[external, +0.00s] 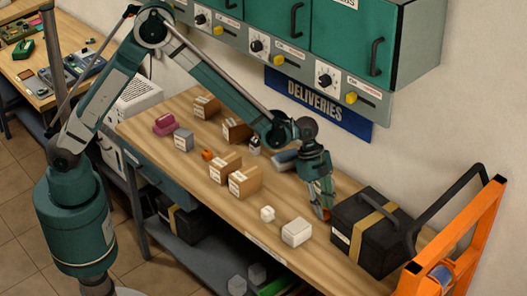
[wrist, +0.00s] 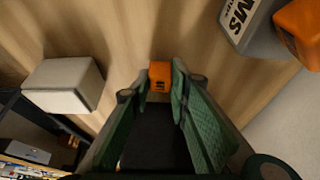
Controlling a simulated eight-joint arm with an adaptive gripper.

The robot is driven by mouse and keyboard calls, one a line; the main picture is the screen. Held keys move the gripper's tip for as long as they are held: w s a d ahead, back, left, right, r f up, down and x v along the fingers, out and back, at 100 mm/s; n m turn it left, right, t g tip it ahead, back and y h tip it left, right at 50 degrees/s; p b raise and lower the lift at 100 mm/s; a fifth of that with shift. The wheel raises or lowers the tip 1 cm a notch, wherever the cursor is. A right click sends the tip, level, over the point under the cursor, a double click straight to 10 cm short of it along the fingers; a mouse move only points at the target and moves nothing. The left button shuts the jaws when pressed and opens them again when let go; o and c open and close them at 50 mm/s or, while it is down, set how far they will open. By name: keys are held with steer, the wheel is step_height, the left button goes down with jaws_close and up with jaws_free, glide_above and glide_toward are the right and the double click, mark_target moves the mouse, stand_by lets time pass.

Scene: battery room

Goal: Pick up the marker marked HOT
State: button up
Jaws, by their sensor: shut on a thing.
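My gripper (external: 324,208) is over the right part of the wooden bench, pointing down, beside a black case. Its fingers are closed on a small orange block (external: 327,214). In the wrist view, the orange block (wrist: 160,75) sits between the fingertips of my gripper (wrist: 160,88), with a dark mark on its near face too small to read. I cannot tell whether it says HOT, or whether the block is clear of the bench. Another small orange piece (external: 207,154) lies farther left among the boxes; its marking is unreadable.
A white box (external: 297,232) and a smaller white cube (external: 267,213) stand left of my gripper. The black case (external: 372,232) with a tan band is close on the right, near an orange frame (external: 455,245). Brown cartons (external: 245,182) stand farther left.

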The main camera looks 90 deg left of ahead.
mark_target(324, 210)
step_height(324, 210, up, 10)
steer(key=shift+f, duration=0.2)
stand_by(0.3)
stand_by(0.4)
